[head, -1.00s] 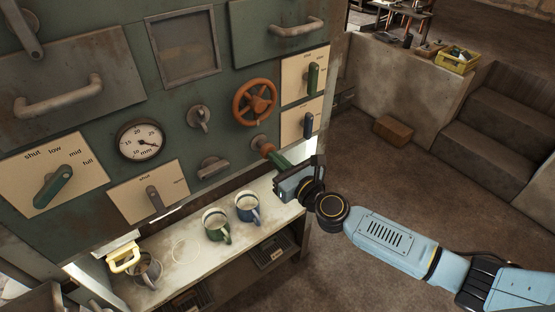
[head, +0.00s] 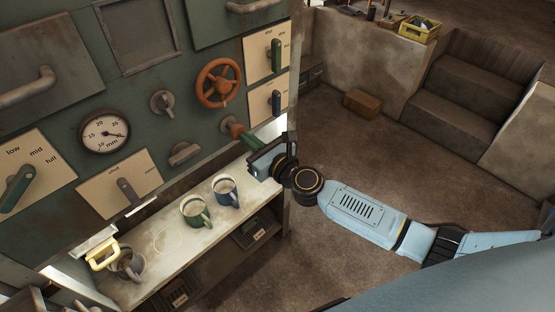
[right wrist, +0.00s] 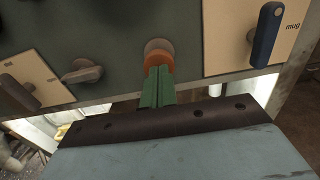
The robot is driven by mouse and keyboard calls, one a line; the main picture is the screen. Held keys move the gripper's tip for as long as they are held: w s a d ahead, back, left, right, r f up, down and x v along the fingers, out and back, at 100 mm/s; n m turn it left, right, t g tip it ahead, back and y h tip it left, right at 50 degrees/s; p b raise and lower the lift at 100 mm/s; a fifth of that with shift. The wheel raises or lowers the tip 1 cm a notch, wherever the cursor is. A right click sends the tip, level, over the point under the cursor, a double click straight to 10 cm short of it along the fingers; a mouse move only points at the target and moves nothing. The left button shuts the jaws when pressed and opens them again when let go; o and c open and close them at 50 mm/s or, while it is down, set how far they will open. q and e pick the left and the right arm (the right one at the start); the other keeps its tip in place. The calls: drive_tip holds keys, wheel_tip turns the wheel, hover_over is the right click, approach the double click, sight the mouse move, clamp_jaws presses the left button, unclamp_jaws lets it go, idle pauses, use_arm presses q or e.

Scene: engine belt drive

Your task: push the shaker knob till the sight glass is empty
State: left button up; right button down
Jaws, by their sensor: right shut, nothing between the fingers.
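On the green machine front, a round orange-red knob (head: 231,126) sticks out below the red handwheel; I take it for the shaker knob. It also shows in the right wrist view (right wrist: 158,53). My right gripper (head: 246,138) is shut and empty, its green fingers pointing at the knob. In the right wrist view the fingertips (right wrist: 157,73) meet the knob's lower face and seem to touch it. A framed rectangular pane (head: 140,32) at the upper left may be the sight glass; it looks dull grey-brown, and its content cannot be told. My left gripper is not in view.
The red handwheel (head: 219,83) sits just above the knob. Levers on cream plates (head: 268,45) flank it at right.

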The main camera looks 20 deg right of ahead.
drive_tip(key=v, duration=1.1)
drive_tip(key=shift+b, duration=0.45)
drive_tip(key=shift+s, duration=0.1)
